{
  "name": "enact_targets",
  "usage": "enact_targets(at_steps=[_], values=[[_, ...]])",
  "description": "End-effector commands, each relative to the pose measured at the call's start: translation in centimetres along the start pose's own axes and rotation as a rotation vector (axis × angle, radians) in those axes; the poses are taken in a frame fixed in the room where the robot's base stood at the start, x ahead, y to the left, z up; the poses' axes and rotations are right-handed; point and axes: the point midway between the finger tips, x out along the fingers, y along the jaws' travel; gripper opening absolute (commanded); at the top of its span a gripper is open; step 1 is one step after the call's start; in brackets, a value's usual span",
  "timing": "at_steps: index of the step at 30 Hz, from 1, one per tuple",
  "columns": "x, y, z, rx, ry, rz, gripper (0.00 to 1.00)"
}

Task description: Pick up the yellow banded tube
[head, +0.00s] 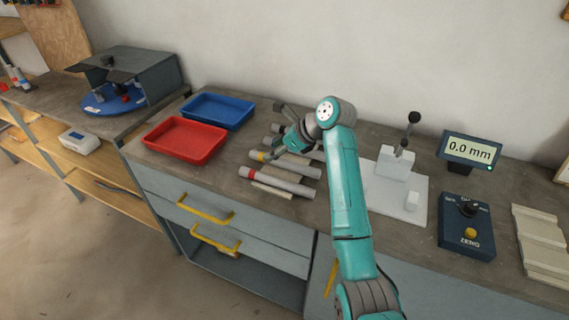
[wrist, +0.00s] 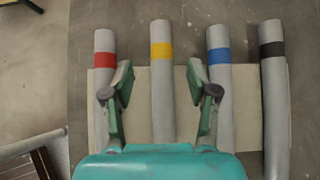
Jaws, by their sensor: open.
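The yellow banded tube (wrist: 162,90) is a grey tube with a yellow band near its far end. It lies on a pale rack (wrist: 138,100) on the bench, between the red banded tube (wrist: 105,75) and the blue banded tube (wrist: 220,80). My gripper (wrist: 160,85) is open above the row, its fingers either side of the yellow banded tube in the wrist view. Whether they are down at its height I cannot tell. In the head view the yellow banded tube (head: 284,165) shows below my gripper (head: 278,148), which partly hides the tubes behind.
A black banded tube (wrist: 271,90) lies at the right of the row. A red tray (head: 185,140) and a blue tray (head: 218,110) stand left of the tubes. A white fixture (head: 397,165), a display (head: 470,150) and a control box (head: 466,228) stand to the right.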

Motion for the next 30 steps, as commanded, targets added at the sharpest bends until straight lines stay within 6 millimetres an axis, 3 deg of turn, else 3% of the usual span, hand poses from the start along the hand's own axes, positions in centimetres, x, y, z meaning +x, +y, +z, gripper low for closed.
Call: enact_targets(at_steps=[9,18,19,26,30], values=[[4.1,-0.2,-0.1,0.000,0.001,0.001,0.59],[4.6,-0.2,-0.2,-0.001,0.001,0.000,0.59],[4.6,-0.2,-0.2,-0.001,0.001,0.000,0.56],[4.6,-0.2,-0.2,0.000,0.001,0.000,0.00],[4.6,-0.2,-0.2,-0.001,0.001,0.000,0.00]])
